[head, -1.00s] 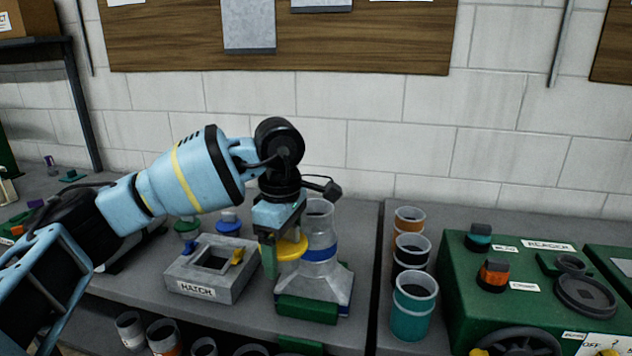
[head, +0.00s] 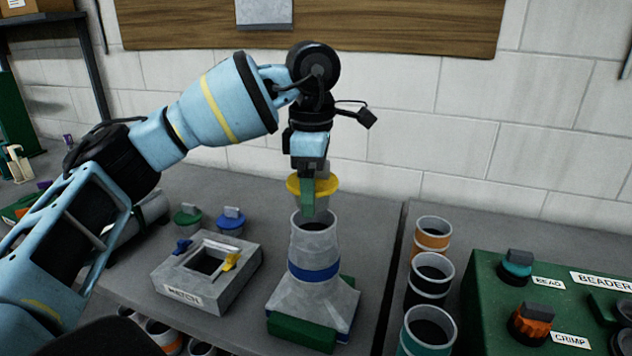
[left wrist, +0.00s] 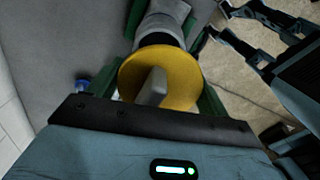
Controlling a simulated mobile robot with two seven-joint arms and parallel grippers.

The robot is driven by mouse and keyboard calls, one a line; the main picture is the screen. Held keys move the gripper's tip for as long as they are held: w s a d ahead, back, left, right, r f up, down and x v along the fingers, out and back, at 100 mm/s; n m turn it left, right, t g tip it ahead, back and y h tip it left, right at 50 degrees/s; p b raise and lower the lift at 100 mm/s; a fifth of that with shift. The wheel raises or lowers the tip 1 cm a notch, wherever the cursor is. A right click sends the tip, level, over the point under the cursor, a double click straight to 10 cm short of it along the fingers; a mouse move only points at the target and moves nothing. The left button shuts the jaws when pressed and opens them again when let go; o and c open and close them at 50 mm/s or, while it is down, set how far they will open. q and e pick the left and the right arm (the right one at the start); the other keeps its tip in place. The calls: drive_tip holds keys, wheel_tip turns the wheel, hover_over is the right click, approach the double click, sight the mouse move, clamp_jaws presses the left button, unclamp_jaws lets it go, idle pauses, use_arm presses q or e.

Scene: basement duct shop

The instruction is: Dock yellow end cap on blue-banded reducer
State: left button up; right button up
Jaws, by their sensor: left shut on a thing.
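The blue-banded reducer (head: 313,251) stands upright on a green block (head: 302,332), its round open mouth facing up. My left gripper (head: 309,196) is shut on the yellow end cap (head: 328,187) and holds it just above the reducer's mouth, toward its back edge. A small gap shows between cap and rim. In the left wrist view the yellow cap (left wrist: 183,84) fills the space between the green fingers, with its grey grip tab in the middle and the reducer's grey body (left wrist: 163,25) beyond it. My right gripper is not in view.
A grey hatch block (head: 231,287) with blue and yellow latches stands left of the reducer. Green (head: 188,219) and blue (head: 231,221) caps sit behind it. Orange-, black- and teal-banded tubes (head: 430,283) and a green beader machine (head: 478,290) stand to the right.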

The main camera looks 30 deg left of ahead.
use_arm(q)
drive_tip(key=shift+w+f+b, duration=0.1)
drive_tip(key=shift+f+b, duration=1)
drive_tip(key=shift+f, duration=1.65)
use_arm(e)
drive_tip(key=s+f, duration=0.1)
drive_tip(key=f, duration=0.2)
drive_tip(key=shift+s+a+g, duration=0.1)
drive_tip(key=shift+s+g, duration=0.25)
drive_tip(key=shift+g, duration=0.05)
use_arm(q)
drive_tip(key=shift+p, duration=0.3)
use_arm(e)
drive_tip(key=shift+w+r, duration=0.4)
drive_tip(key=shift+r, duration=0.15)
use_arm(q)
drive_tip(key=shift+f, duration=0.6)
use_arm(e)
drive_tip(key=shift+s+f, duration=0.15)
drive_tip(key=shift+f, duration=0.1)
use_arm(q)
drive_tip(key=o, duration=0.7)
drive_tip(key=shift+o, duration=0.2)
